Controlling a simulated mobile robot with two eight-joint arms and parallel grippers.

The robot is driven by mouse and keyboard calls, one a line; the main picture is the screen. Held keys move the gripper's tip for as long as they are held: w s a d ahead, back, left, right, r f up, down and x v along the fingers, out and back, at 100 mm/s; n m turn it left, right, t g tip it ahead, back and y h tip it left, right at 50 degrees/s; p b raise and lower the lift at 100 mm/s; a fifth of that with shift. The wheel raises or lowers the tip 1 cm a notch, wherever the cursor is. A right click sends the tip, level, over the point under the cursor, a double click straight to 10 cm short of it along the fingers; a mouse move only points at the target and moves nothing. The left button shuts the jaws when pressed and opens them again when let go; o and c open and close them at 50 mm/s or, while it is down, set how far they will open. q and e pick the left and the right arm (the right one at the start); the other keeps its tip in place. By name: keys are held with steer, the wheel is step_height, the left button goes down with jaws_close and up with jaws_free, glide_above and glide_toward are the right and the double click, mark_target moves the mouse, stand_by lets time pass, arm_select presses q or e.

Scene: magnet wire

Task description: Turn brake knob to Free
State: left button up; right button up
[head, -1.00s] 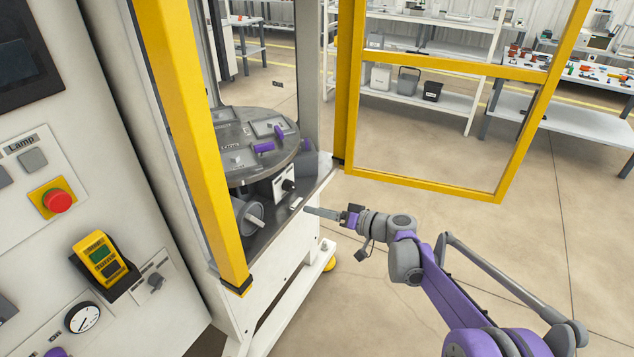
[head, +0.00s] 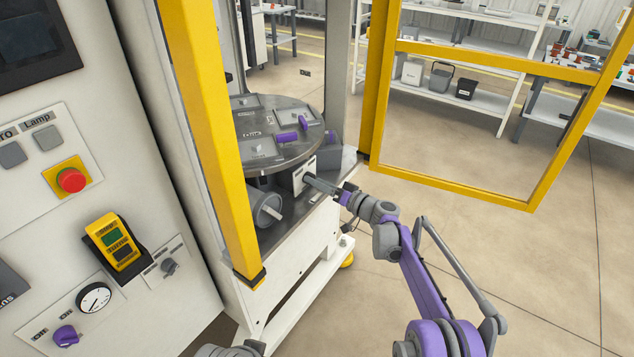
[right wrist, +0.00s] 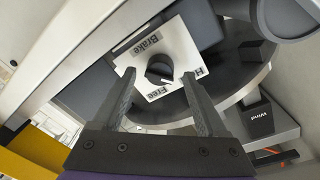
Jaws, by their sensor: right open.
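The brake knob (right wrist: 160,68) is a dark round knob on a white plate (right wrist: 183,48) in the right wrist view. The plate reads "Brake" on one side and "Free" on the opposite side, with a partly hidden label starting with "H". A small light mark shows at the knob's lower edge; its exact setting is unclear. My right gripper (right wrist: 158,80) is open, its fingers on either side of the knob in that view; contact cannot be told. In the head view my right gripper (head: 316,183) is at the white plate (head: 300,176) and hides the knob. My left gripper is not seen.
A round grey table (head: 262,150) with purple handles stands above the plate. A yellow post (head: 208,140) and an open yellow-framed door (head: 450,190) flank the machine opening. In the right wrist view a dark block marked "Wind" (right wrist: 258,122) is to the right.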

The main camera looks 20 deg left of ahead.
steer(key=shift+w+a, duration=0.2)
steer(key=shift+a, duration=0.15)
jaws_close()
